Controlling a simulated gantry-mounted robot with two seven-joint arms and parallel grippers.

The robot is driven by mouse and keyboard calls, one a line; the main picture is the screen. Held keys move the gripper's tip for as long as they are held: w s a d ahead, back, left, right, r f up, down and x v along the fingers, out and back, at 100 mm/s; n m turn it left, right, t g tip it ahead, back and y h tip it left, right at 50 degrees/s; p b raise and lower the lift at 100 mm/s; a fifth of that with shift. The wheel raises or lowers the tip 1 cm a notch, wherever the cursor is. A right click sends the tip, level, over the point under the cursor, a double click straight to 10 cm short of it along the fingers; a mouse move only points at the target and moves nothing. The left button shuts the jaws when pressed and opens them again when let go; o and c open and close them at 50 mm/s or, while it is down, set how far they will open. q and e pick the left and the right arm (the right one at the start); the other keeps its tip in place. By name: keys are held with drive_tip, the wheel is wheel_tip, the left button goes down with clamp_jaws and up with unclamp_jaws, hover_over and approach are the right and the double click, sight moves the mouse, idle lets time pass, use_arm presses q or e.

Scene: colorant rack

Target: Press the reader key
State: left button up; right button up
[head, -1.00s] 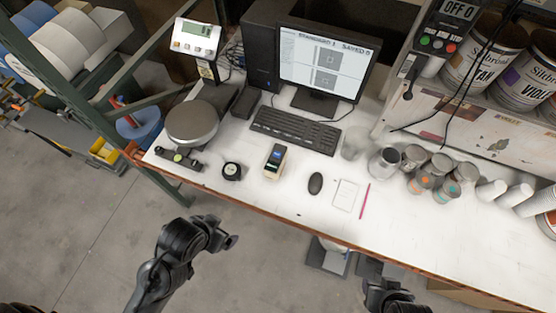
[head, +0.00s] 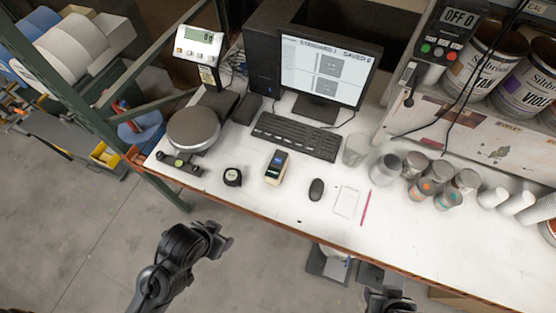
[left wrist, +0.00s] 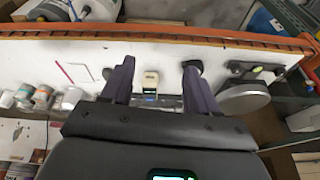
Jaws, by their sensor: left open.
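The reader (head: 276,167) appears to be the small cream and black handheld device with a lit screen, standing on the white bench near its front edge. It also shows in the left wrist view (left wrist: 151,82), between my two fingers in the picture and beyond them. Its key is too small to make out. My left gripper (head: 226,236) is open and empty, in front of the bench edge and apart from the reader. Its fingers show in the left wrist view (left wrist: 158,72). My right arm shows only in part at the bottom edge; its jaw state is unclear.
A black round puck-like item (head: 232,176) and a scale (head: 193,129) stand left of the reader. A mouse (head: 316,190), notepad (head: 346,202) and pink pencil (head: 365,208) lie right. The keyboard (head: 296,137) is behind. Several cans and cups stand further right.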

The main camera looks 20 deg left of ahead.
use_arm(q)
clamp_jaws()
idle(1.3)
